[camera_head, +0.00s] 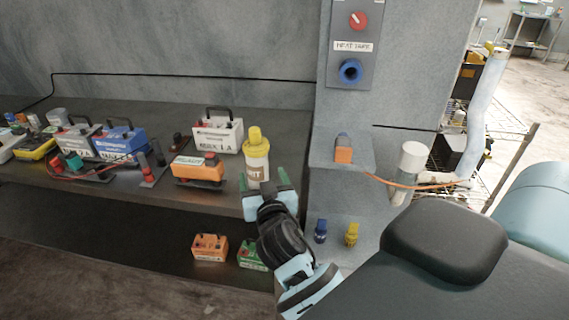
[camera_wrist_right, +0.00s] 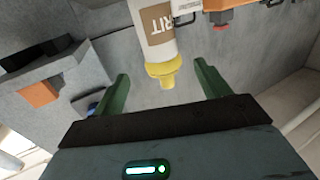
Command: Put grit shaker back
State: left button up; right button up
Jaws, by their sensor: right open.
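The grit shaker (camera_head: 257,165) is a pale bottle with a yellow cap and a brown label reading GRIT. It stands upright near the front edge of the dark shelf (camera_head: 130,195). My left gripper is out of view.
An orange battery box (camera_head: 198,170) stands just left of the shaker, with a grey one (camera_head: 216,135) behind. A grey pillar (camera_head: 340,200) rises to the right, carrying a small ledge with an orange-and-blue item (camera_head: 343,150). Small orange (camera_head: 210,247) and green boxes sit below the shelf.

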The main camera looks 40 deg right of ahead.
jog(key=s+a+f+n+g+y, duration=0.1)
jog(key=s+f+y, duration=0.1)
jog(key=f, duration=0.3)
jog(key=s+a+f+n+y, duration=0.1)
jog(key=s+a+f+n, duration=0.15)
jog(key=f, duration=0.35)
jog(key=s+a+f+n+g+y, duration=0.1)
jog(key=s+a+f+g+y, duration=0.2)
jog(key=s+f, duration=0.7)
jog(key=s+a+f+n+g+y, duration=0.2)
jog(key=s+f, duration=0.8)
jog(key=s, duration=0.7)
jog(key=shift+s+a+f+g+y, duration=0.35)
jog(key=shift+a+g+y, duration=0.4)
jog(key=shift+a, duration=0.5)
